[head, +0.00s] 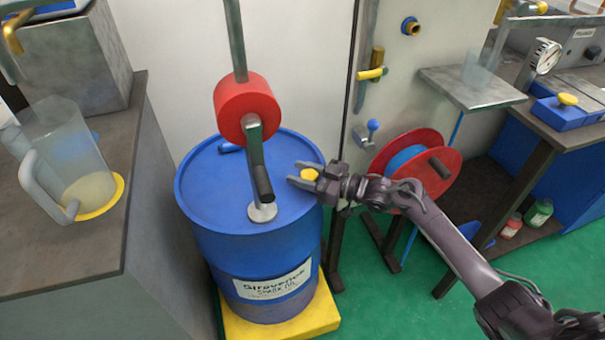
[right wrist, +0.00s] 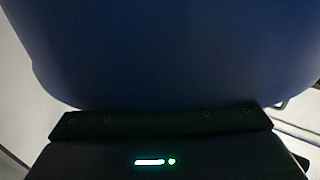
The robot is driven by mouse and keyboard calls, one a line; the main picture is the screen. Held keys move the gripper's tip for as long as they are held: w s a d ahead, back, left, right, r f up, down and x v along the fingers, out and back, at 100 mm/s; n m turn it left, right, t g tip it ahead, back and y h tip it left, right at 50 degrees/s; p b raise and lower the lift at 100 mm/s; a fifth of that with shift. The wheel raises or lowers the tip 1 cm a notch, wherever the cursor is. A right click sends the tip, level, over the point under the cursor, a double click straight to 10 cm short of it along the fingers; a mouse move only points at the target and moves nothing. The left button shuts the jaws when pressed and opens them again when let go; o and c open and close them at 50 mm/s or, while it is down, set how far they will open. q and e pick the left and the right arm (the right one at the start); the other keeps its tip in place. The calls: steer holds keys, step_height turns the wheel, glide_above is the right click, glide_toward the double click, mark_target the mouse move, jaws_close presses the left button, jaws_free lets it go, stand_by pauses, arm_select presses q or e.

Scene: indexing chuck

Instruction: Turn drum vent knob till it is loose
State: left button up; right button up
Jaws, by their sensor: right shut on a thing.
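The blue drum (head: 255,240) stands upright at the middle of the head view. A small yellow knob (head: 309,174) sits at the right part of its lid. My right gripper (head: 305,176) reaches in from the right, with its fingers on either side of the yellow knob, shut on it. In the right wrist view the blue drum (right wrist: 170,50) fills most of the picture, and the knob and fingertips are hidden there. My left gripper is not in view.
A red pump head (head: 247,105) with a crank stands over the drum lid, left of my gripper. A red hose reel (head: 440,165) stands behind my right arm. A bench with a clear jug (head: 75,160) is at left. Green floor shows at right.

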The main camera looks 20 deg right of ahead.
mark_target(317, 178)
steer(key=o, duration=1)
steer(key=shift+c, duration=0.2)
steer(key=shift+v, duration=3.9)
